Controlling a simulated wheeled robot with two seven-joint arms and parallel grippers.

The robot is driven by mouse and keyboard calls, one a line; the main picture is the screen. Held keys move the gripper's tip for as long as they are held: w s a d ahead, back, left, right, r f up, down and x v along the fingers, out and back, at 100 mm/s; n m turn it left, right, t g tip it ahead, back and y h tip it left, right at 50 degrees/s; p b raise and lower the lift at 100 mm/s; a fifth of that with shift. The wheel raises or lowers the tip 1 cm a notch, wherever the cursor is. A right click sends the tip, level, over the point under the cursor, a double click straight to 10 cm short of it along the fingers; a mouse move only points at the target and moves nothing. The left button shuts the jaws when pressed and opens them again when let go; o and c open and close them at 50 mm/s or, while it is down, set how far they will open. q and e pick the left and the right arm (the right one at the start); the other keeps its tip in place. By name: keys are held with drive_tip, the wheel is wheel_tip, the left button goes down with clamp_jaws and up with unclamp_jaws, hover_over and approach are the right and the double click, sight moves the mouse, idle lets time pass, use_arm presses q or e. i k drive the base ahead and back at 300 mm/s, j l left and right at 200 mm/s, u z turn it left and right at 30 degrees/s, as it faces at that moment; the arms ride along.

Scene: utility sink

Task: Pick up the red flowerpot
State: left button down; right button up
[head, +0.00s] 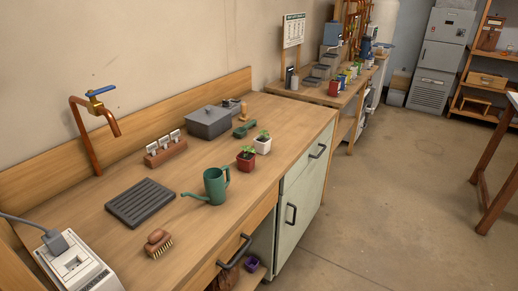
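A small red flowerpot (246,165) with a green seedling stands upright on the near wooden counter (205,239). It sits right of the green watering can and in front of a white pot (263,147) that also holds a seedling. Another red pot (334,88) stands on the farther bench. Neither of my grippers shows in the head view.
A green watering can (214,186) stands close left of the red pot. A dark slatted mat (141,203), a brush (158,243), a grey lidded box (209,122) and a copper tap (95,130) are also on the counter. The floor (400,200) at right is clear.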

sight(245, 159)
drive_tip(key=i+l, duration=0.2)
drive_tip(key=i+l+u, duration=0.7)
drive_tip(key=u, duration=0.15)
drive_tip(key=l+u, duration=0.1)
drive_tip(key=u, duration=0.3)
